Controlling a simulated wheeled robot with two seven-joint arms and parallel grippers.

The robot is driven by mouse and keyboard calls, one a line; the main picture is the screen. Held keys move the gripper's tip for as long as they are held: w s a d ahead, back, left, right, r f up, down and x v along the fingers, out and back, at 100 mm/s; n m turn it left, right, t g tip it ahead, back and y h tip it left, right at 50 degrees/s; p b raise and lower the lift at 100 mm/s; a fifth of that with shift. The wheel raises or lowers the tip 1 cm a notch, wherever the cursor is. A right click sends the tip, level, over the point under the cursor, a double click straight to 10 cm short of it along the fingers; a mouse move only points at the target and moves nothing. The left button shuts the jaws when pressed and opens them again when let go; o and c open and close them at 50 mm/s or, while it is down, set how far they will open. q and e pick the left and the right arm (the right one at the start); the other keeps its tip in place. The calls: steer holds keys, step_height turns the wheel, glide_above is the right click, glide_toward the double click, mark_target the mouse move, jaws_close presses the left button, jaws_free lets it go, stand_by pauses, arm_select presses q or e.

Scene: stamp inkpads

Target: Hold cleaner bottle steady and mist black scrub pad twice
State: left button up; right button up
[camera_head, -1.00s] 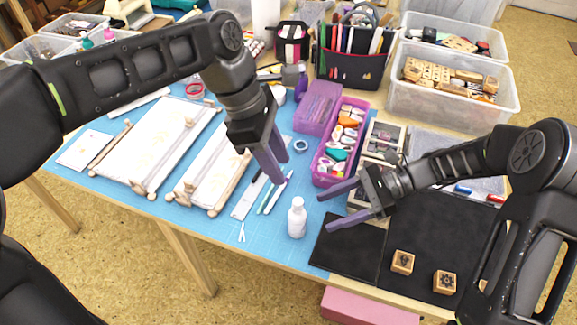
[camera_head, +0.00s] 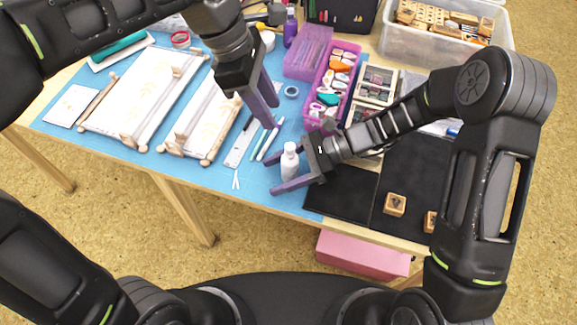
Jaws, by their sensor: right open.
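The white cleaner bottle (camera_head: 290,163) stands upright on the blue mat near the table's front edge. My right gripper (camera_head: 280,168) is open, low over the mat, with its fingers on either side of the bottle; I cannot tell whether they touch it. The black scrub pad (camera_head: 343,196) appears to be the dark square at the front edge, right of the bottle, and nothing lies on it. My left gripper (camera_head: 270,113) is empty, pointing down above the mat behind the bottle, with its two fingers apart.
A ruler (camera_head: 241,143) and pens (camera_head: 268,140) lie left of the bottle. A purple box of inkpads (camera_head: 335,85) stands behind it. Stamp blocks (camera_head: 395,204) sit on a dark mat at right. Wooden-rod scrolls (camera_head: 145,100) cover the left.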

steer(key=shift+c, duration=0.2)
jaws_close()
stand_by(0.5)
